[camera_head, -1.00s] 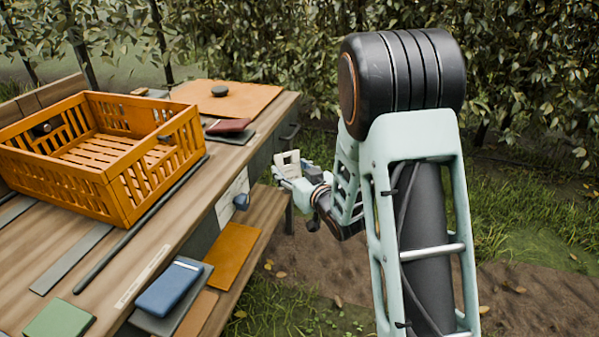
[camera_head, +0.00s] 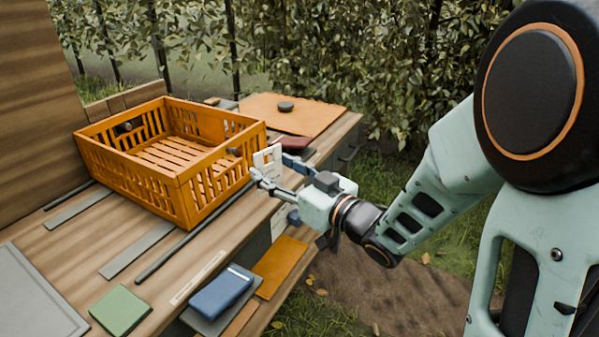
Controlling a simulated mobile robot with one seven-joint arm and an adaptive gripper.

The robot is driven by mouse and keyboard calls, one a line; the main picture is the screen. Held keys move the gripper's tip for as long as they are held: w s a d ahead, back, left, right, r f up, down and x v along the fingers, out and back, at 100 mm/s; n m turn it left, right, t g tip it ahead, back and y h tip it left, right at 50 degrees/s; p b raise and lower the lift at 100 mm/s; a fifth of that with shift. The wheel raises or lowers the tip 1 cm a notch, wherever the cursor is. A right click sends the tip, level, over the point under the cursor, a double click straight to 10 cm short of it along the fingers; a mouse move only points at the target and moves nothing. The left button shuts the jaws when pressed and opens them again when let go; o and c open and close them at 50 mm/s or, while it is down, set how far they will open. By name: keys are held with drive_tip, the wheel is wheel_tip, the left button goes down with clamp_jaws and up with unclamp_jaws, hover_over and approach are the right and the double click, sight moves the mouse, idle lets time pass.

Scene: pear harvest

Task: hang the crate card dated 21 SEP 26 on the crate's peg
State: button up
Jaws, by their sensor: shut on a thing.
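The orange slatted crate (camera_head: 181,190) stands on the wooden bench. A small dark peg (camera_head: 233,152) sticks out from the crate's right end wall, near its top. My gripper (camera_head: 268,175) is shut on a pale card (camera_head: 267,159) and holds it upright just to the right of that wall. The card has a hole or opening in it and appears close to the peg, but apart from it. The date on the card is too small to read.
A dark rod (camera_head: 195,232) lies along the crate's front. A blue book (camera_head: 221,292) and green book (camera_head: 121,311) lie nearer.

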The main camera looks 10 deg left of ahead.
drive_tip(key=shift+s+a+r+y, duration=0.3)
drive_tip(key=shift+s+a+r, duration=0.1)
drive_tip(key=shift+s, duration=0.25)
drive_tip(key=shift+a, duration=0.1)
drive_tip(key=w+a+f+b, duration=0.1)
drive_tip(key=w+a, duration=0.2)
drive_tip(key=a, duration=0.4)
drive_tip(key=shift+w+a, duration=0.15)
drive_tip(key=shift+a, duration=0.05)
idle(0.3)
idle(0.5)
drive_tip(key=o, duration=1.1)
